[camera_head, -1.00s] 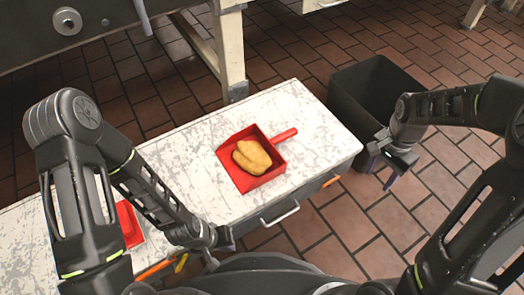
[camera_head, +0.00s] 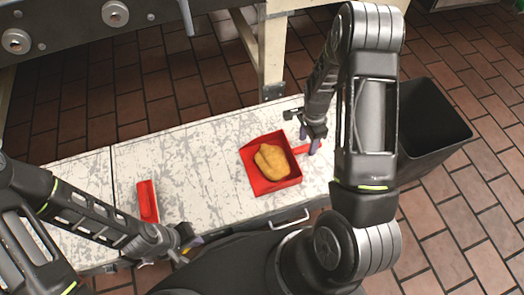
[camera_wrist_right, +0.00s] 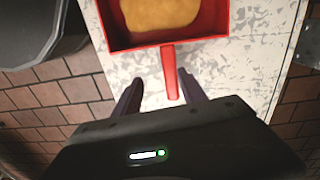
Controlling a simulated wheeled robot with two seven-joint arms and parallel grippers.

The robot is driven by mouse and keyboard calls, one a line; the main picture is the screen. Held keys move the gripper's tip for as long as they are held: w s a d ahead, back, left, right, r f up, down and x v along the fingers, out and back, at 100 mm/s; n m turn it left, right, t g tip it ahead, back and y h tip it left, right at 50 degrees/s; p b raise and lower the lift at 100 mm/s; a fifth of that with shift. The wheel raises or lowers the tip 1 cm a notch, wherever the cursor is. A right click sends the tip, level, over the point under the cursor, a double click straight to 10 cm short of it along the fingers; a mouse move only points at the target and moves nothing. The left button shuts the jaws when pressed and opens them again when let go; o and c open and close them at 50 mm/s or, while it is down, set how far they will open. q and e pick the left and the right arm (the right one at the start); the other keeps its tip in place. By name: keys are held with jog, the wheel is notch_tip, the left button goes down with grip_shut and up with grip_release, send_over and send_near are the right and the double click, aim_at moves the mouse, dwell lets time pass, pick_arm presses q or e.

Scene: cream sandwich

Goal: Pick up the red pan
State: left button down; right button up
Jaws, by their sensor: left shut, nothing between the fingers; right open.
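The red pan (camera_head: 262,187) is a square dustpan-like scoop lying on the worn white counter, with a yellow-brown bread piece (camera_head: 272,161) in it. Its handle points right, towards my right gripper (camera_head: 313,137). In the right wrist view the handle (camera_wrist_right: 171,75) reaches down between the two open fingers of my right gripper (camera_wrist_right: 160,95); the fingers appear apart from it. The near end of the handle is close to the gripper body. My left gripper (camera_head: 193,245) is shut and empty at the counter's front edge, away from the pan.
Another red object (camera_head: 147,201) lies on the left of the white counter (camera_head: 205,165). A dark open bin (camera_head: 435,120) stands on the tiled floor at the right. A machine on a cream frame (camera_head: 271,50) stands behind the counter.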

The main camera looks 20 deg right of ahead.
aim_at(303, 147)
jog(key=shift+w, duration=0.7)
jog(key=shift+w+m+t, duration=0.15)
jog(key=shift+m+t, duration=0.15)
jog(key=shift+m, duration=0.1)
jog(key=shift+r, duration=0.1)
jog(key=shift+f+b, duration=0.35)
jog(key=shift+f, duration=0.95)
notch_tip(303, 147, down, 5)
jog(key=shift+f+b, duration=0.15)
jog(key=shift+b, duration=0.65)
